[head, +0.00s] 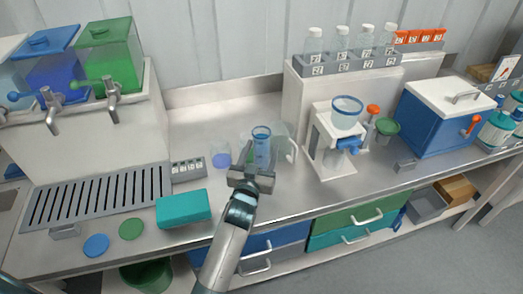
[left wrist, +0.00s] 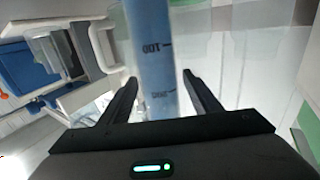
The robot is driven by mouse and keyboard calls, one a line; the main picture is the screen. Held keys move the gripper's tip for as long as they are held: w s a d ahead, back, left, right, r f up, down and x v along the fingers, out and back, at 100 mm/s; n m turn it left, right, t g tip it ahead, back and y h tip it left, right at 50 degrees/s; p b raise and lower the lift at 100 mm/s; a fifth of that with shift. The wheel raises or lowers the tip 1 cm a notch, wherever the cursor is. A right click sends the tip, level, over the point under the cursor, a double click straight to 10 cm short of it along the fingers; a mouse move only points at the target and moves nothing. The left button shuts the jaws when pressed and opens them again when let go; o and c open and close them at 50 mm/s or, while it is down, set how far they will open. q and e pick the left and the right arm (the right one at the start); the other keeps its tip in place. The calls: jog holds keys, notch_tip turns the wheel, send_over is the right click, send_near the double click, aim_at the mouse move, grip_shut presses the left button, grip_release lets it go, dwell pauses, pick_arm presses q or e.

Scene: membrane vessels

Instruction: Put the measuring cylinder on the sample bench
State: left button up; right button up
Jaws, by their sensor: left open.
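The measuring cylinder (head: 262,148) is a tall clear tube with a blue tint, standing upright on the metal counter. In the left wrist view the cylinder (left wrist: 150,60) shows dark graduation marks. My left gripper (head: 257,160) is open, close in front of the cylinder. In the left wrist view its two fingers (left wrist: 161,85) lie on either side of the cylinder, with a gap on the right. The cylinder's foot is hidden behind the gripper. My right gripper is not in view. I cannot tell which surface is the sample bench.
A clear jug (head: 284,140) stands just right of the cylinder, and a small beaker (head: 221,156) to its left. A white stand with a funnel (head: 346,112) is further right. A teal box (head: 183,208) lies at the front left. Counter behind the beaker is clear.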

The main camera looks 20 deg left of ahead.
pick_arm(q)
jog(key=shift+r, duration=0.2)
jog(key=shift+s+f, duration=0.2)
jog(key=shift+s, duration=0.05)
jog(key=s+b, duration=0.3)
jog(key=s, duration=0.8)
jog(key=shift+s+d+r, duration=0.15)
jog(key=shift+s+d, duration=0.1)
jog(key=shift+d, duration=0.2)
